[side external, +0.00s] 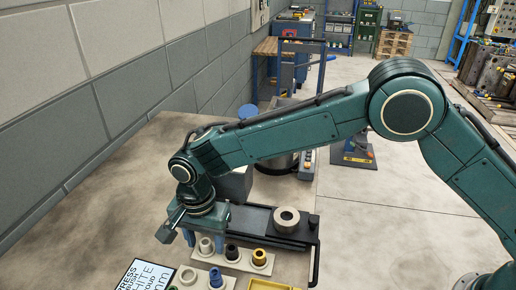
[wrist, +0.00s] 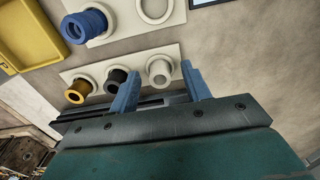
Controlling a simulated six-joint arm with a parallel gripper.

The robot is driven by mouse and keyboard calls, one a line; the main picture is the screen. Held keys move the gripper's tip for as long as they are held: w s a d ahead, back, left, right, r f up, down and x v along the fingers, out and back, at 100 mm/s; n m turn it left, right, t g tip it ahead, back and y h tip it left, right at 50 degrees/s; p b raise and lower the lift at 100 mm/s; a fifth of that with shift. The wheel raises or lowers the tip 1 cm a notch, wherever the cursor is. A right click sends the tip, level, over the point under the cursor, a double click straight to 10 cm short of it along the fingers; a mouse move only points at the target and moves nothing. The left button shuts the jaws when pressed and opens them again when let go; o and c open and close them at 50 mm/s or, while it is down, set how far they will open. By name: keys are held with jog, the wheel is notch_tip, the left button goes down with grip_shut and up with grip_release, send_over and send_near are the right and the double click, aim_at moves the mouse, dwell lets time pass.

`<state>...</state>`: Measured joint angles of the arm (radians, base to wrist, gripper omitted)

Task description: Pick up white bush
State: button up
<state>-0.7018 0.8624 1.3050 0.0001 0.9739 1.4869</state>
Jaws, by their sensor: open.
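The white bush (wrist: 159,72) is a short flanged ring standing upright at one end of a pale holder plate, beside a black bush (wrist: 116,80) and a yellow bush (wrist: 79,91). It also shows in the side view (side external: 206,245), at the left end of its row. My gripper (wrist: 160,71) is open, pointing down, with its two blue fingers apart. In the wrist view the white bush appears between the fingertips, and nothing is gripped. In the side view my gripper (side external: 206,233) is just above and behind the row; the exact height gap is unclear.
A second plate holds a blue bush (side external: 216,277) and a pale ring (side external: 188,276). A yellow tray (wrist: 31,35) lies beside the plates. A black fixture with a metal ring (side external: 287,219) stands behind. A lettered screen (side external: 146,275) lies at the front left. Bare table extends left.

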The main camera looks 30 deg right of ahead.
aim_at(205, 242)
grip_shut()
jog(key=shift+r, duration=0.2)
dwell(0.3)
notch_tip(205, 242, up, 20)
jog(key=shift+f, duration=0.15)
dwell(0.5)
jog(key=shift+r, duration=0.2)
dwell(0.5)
jog(key=shift+r, duration=1.3)
jog(key=shift+r, duration=0.15)
